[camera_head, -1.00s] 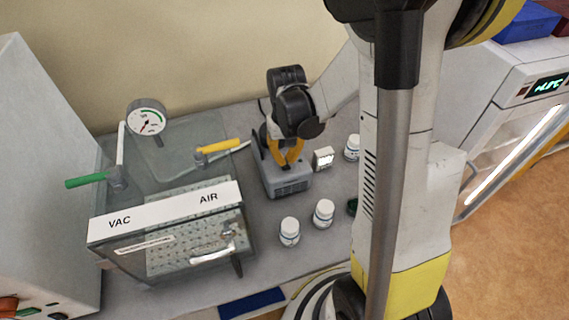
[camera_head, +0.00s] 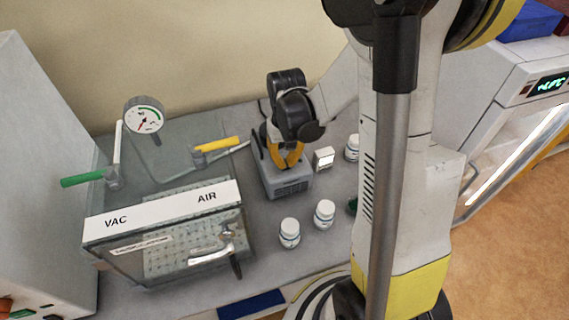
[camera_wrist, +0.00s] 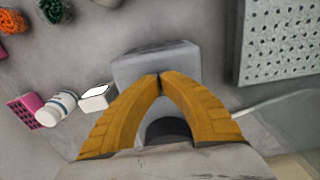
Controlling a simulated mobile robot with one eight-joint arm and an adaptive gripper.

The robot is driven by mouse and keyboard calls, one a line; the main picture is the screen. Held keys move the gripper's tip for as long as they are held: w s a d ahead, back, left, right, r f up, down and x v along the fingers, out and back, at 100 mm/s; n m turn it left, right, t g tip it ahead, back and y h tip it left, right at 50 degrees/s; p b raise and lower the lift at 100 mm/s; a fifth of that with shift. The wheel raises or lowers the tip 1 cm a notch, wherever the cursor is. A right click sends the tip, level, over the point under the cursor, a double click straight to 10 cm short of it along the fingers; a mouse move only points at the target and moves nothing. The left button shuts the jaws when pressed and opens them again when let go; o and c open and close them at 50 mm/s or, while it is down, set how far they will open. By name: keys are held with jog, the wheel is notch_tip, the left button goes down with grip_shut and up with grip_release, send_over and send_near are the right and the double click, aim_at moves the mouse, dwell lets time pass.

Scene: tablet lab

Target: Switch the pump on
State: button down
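The pump (camera_head: 284,183) is a grey box with a vented front, standing on the bench right of the clear vacuum chamber. It also shows in the wrist view (camera_wrist: 150,62), behind my fingertips. My gripper (camera_head: 288,164) points down over the pump's top. In the wrist view, my gripper's yellow fingers (camera_wrist: 160,80) meet at their tips with nothing seen between them. I cannot tell whether the tips touch the pump. Its switch cannot be made out; my fingers cover part of the top.
The chamber (camera_head: 165,225) has a gauge (camera_head: 144,115), a green-handled valve (camera_head: 82,179) and a yellow-handled valve (camera_head: 217,144). White bottles (camera_head: 290,233) and a small white box (camera_head: 324,158) stand near the pump. A lit-display cabinet (camera_head: 520,110) is at right.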

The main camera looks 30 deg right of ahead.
jog(key=shift+f+b, duration=0.5)
jog(key=shift+f, duration=0.1)
jog(key=shift+r, duration=0.15)
jog(key=shift+r+p, duration=2.5)
jog(key=shift+r, duration=0.95)
jog(key=shift+s+a+r+b, duration=0.1)
jog(key=shift+a+b, duration=0.15)
jog(key=shift+b, duration=0.4)
jog(key=s+a+n+t+b, duration=0.2)
jog(key=s+a+t+b, duration=0.5)
jog(key=s+b, duration=0.3)
jog(key=a+b, duration=0.1)
jog(key=b, duration=0.2)
jog(key=shift+a+r+b, duration=0.15)
jog(key=shift+a+b, duration=0.2)
jog(key=shift+a, duration=0.05)
